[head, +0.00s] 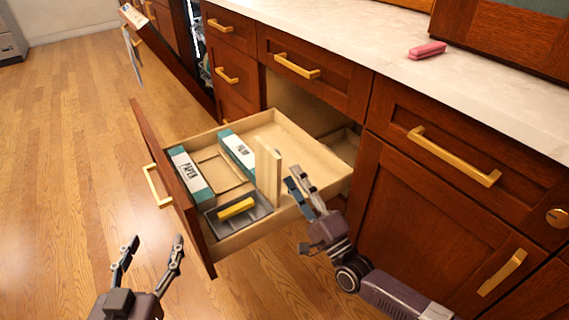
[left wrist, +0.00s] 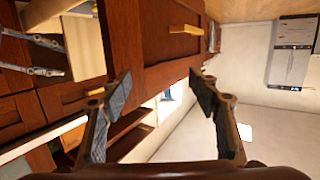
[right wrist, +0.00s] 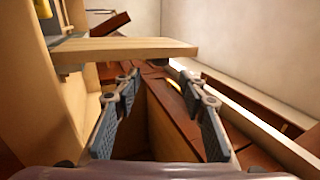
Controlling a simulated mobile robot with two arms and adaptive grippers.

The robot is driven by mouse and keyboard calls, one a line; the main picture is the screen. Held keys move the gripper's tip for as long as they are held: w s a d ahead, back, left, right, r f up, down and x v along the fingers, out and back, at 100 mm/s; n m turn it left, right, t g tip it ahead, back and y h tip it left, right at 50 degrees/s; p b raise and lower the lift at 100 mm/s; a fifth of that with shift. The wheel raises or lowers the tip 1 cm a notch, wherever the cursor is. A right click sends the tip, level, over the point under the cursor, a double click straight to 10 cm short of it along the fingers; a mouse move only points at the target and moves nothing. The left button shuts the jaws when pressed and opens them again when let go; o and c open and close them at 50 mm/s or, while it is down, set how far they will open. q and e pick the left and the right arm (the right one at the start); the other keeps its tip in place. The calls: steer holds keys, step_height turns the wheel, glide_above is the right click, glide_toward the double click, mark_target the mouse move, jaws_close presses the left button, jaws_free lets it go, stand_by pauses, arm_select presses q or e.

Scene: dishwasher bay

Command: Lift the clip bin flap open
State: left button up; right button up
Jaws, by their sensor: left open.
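In the head view, a pale wooden flap (head: 268,172) stands upright inside the open drawer. Beside its foot is a grey bin (head: 262,209) with a yellow piece (head: 237,208) in it. In the right wrist view, the flap (right wrist: 125,48) stands out from the drawer floor. My right gripper (head: 298,184) is just right of the flap in the head view; its fingers (right wrist: 160,80) are apart with nothing between them. I cannot tell whether a finger touches the flap. My left gripper (head: 153,243) is open and empty, in front of the drawer and apart from it.
The drawer front (head: 172,185) with its brass handle (head: 157,186) stands pulled out. Paper and film boxes (head: 190,174) lie in the drawer. A pink object (head: 427,50) rests on the counter (head: 340,30). The wooden floor (head: 70,150) at left is clear.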

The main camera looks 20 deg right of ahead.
steer(key=shift+v, duration=1.55)
